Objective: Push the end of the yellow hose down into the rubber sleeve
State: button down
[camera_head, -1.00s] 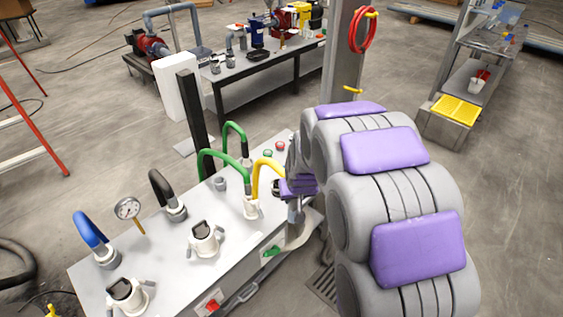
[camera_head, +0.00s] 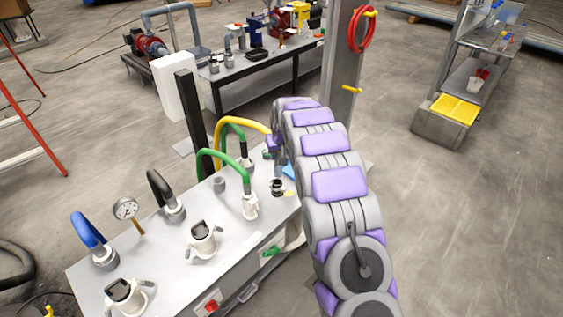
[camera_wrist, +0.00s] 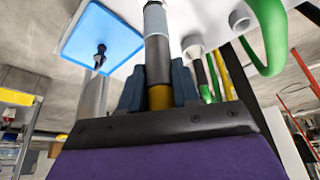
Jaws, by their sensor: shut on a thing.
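The yellow hose (camera_head: 245,122) arches over the far end of the grey bench, partly behind the green hoses, to my gripper (camera_head: 271,147). In the wrist view my gripper (camera_wrist: 158,95) is shut on the yellow hose (camera_wrist: 160,98). A dark section and a pale grey section extend beyond the fingers, in line with the hose. I cannot tell whether that end touches anything. A grey, upright, round sleeve (camera_head: 218,183) stands on the bench, left of the gripper; I cannot tell for certain that it is the rubber sleeve. A similar grey one shows in the wrist view (camera_wrist: 240,20).
Green hoses (camera_head: 236,160) arch close to the left of my gripper. A black fitting (camera_head: 277,187) stands below it. A blue square (camera_wrist: 78,38) with a black knob lies beside the held hose.

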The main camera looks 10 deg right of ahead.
jog(key=w+f, duration=0.3)
jog(key=w, duration=0.3)
jog(key=shift+w+d+f, duration=0.2)
jog(key=shift+w, duration=0.1)
notch_tip(320, 180, down, 6)
jog(key=b, duration=0.3)
jog(key=shift+f, duration=0.25)
jog(key=shift+p, duration=0.3)
dwell(0.4)
notch_tip(320, 180, down, 6)
dwell(2.9)
jog(key=c, duration=0.7)
grip_release()
jog(key=shift+s, duration=0.1)
jog(key=shift+c, duration=0.2)
